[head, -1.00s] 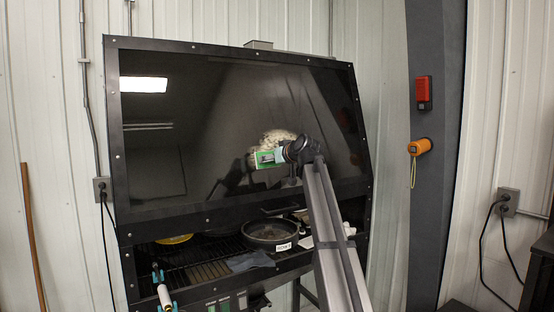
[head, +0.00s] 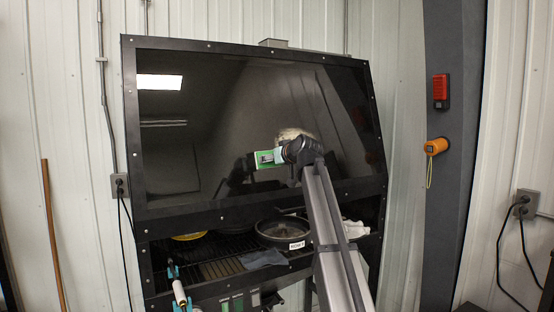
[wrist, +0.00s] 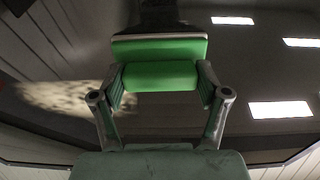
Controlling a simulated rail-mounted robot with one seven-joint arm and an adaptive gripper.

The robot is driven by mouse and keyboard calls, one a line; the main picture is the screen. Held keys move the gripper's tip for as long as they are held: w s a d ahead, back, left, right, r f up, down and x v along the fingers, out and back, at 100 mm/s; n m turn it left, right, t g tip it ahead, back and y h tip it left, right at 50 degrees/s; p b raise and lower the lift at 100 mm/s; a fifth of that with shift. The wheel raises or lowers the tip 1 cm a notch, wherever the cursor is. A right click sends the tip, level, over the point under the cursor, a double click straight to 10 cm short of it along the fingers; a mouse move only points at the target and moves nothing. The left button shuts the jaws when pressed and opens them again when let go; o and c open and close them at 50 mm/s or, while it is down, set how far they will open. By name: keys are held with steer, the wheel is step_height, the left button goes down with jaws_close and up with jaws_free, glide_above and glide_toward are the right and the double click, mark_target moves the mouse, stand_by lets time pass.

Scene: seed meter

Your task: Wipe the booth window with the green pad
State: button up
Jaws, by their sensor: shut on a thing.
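The booth window (head: 215,110) is a large dark, glossy, tilted pane in a black bolted frame. A pale smeared patch (head: 294,133) lies on it, right of centre, just above my gripper and partly hidden by it. My gripper (head: 278,156) is shut on the green pad (head: 266,160) in front of the window. In the wrist view the pad (wrist: 160,77) sits between both fingers, with a green slab and grey edge beyond it. The patch (wrist: 65,97) shows left of the pad there. I cannot tell whether the pad touches the glass.
Below the window is an open rack with a round pan (head: 283,232), a grey cloth (head: 262,259) and a white cloth (head: 355,229). A white-and-teal tool (head: 179,291) stands at the front left. A red box (head: 440,91) and orange device (head: 435,147) hang on the right pillar.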

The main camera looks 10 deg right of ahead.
steer(key=shift+w+a+r+p, duration=0.1)
steer(key=shift+w+r+p, duration=0.15)
steer(key=shift+r, duration=0.45)
steer(key=shift+w+r+p, duration=0.1)
steer(key=shift+w+r, duration=0.1)
steer(key=shift+r, duration=0.45)
steer(key=shift+w+d+b, duration=0.9)
steer(key=shift+w+d, duration=0.3)
steer(key=shift+d, duration=2.3)
steer(key=shift+w+d+b, duration=0.95)
steer(key=shift+w+d, duration=0.2)
steer(key=shift+d, duration=2.3)
steer(key=shift+w+d+b, duration=0.9)
steer(key=shift+w+d, duration=0.3)
steer(key=shift+d, duration=2.3)
steer(key=shift+w+a+r+p, duration=0.1)
steer(key=shift+w+r+p, duration=0.05)
steer(key=shift+r, duration=0.5)
steer(key=shift+w+a+r+p, duration=0.1)
steer(key=shift+w+r+p, duration=0.05)
steer(key=shift+r, duration=0.5)
steer(key=shift+s+a+p, duration=0.35)
steer(key=shift+s+a, duration=0.65)
steer(key=shift+a, duration=1.9)
steer(key=shift+s+a+p, duration=0.4)
steer(key=shift+s+a, duration=0.6)
steer(key=shift+a, duration=1.95)
steer(key=shift+s+a+p, duration=0.35)
steer(key=shift+s+a, duration=0.65)
steer(key=shift+a, duration=1.9)
